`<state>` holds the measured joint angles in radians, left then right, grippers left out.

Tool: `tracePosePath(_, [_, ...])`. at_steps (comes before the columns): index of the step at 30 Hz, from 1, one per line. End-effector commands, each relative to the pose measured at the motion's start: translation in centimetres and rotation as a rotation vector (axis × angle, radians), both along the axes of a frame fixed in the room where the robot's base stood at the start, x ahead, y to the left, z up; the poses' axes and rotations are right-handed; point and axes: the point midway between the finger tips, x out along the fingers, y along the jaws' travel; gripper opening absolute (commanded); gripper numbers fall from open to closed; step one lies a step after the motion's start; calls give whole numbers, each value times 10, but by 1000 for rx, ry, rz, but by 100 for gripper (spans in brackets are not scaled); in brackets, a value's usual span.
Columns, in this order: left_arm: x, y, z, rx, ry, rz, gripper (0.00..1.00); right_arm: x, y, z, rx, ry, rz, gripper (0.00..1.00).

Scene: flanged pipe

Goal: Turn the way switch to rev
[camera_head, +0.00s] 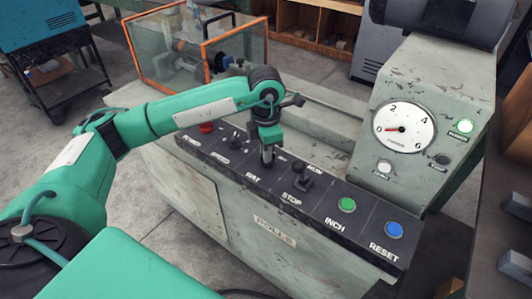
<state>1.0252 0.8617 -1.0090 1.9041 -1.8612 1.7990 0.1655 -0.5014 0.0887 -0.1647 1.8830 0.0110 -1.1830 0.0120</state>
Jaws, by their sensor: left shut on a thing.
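The way switch is on the dark control panel (322,205), above the white label WAY (253,176). My left gripper (268,158) points down onto that spot and is shut on the switch. The fingers cover most of the switch, so its handle angle and its position marks cannot be read. My right gripper is not in view.
Right of my gripper stand the RUN/STOP lever (303,180), the green INCH button (347,205) and the blue RESET button (394,230). Left are small toggles (235,140) and a red button (206,128). A dial (404,127) reads near 0. An orange-framed guard (235,55) stands behind.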

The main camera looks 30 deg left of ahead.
Motion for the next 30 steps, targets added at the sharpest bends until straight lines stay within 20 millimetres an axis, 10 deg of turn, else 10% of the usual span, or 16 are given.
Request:
tracePosePath(16, [1, 0, 1, 0, -3, -21, 0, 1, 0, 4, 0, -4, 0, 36])
tracePosePath(19, [1, 0, 1, 0, -3, -21, 30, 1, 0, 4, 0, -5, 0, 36])
tracePosePath(30, [1, 0, 5, 0, -3, -21, 33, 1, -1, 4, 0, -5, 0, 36])
